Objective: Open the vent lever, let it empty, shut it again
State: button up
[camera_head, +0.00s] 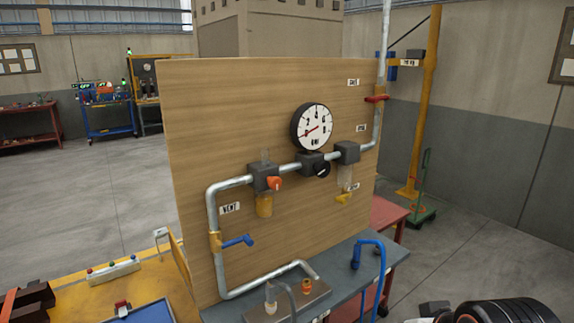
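A blue vent lever (238,241) sits on a brass valve (215,242) in the vertical pipe at the left of a wooden panel (270,80). It sticks out to the right, roughly crosswise to the pipe. A label that seems to read VENT (230,208) is above it. A round white pressure gauge (313,127) is on the panel; its red needle points to the lower left, near the low end of the scale.
A red handle (376,99) is on the right pipe. An orange knob (275,183) and a black knob (322,170) are below the gauge. A blue hose (381,270) rises at the bench's right. A dark ribbed shape (505,311) at lower right is unclear.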

aim_at(246, 239)
jog(key=k+l+u, duration=0.1)
jog(key=l+u, duration=0.3)
jog(key=k+l+u, duration=0.1)
jog(key=u, duration=0.3)
jog(key=k+l+u, duration=0.2)
jog(key=l+u, duration=0.2)
